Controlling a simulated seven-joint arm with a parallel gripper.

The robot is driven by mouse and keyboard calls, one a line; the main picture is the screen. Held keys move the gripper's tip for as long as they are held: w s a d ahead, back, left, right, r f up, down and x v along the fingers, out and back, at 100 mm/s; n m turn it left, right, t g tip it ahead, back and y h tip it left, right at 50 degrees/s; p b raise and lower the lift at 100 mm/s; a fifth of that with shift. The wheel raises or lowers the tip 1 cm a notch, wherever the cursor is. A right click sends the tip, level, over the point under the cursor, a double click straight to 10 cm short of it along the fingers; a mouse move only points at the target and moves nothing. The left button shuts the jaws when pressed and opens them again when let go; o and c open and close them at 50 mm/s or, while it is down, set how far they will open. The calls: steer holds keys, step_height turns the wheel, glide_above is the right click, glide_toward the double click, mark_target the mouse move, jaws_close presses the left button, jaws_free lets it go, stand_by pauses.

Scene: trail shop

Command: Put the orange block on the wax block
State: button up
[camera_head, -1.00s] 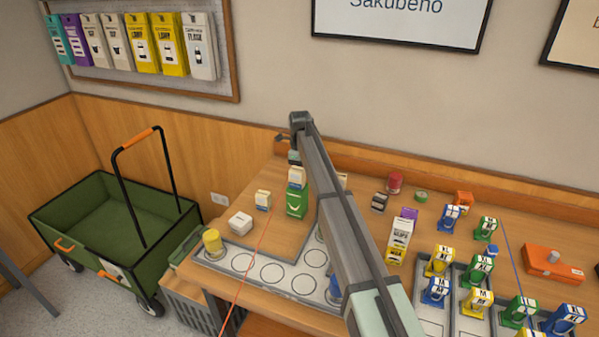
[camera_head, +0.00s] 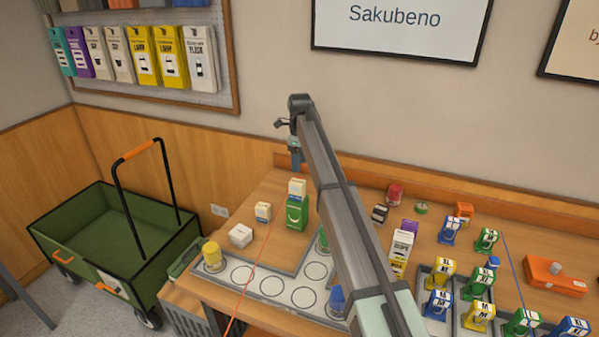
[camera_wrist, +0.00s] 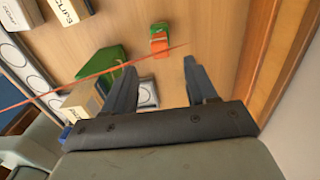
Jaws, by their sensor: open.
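My gripper (camera_wrist: 160,67) is open and empty, pointing down over the back of the table; in the head view it shows (camera_head: 295,160) above a white box. In the wrist view, a small orange block (camera_wrist: 159,46) with a green part at its far end lies on the wood beyond my fingertips. A pale, square block with a round mark (camera_wrist: 147,92) shows between the fingers, partly hidden by the left one. A green block (camera_head: 297,214) bears the white labelled box (camera_head: 297,188). I cannot read which one is the wax block.
Two pale boxes (camera_head: 263,211) (camera_head: 240,235) stand left of the green block. A tray with circles (camera_head: 242,277) runs along the front, with a yellow jar (camera_head: 212,255). Small goods crowd the right side, including another orange item (camera_head: 463,210). A wooden wall edge (camera_wrist: 262,60) is close behind.

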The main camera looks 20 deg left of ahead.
steer(key=shift+r, duration=1.15)
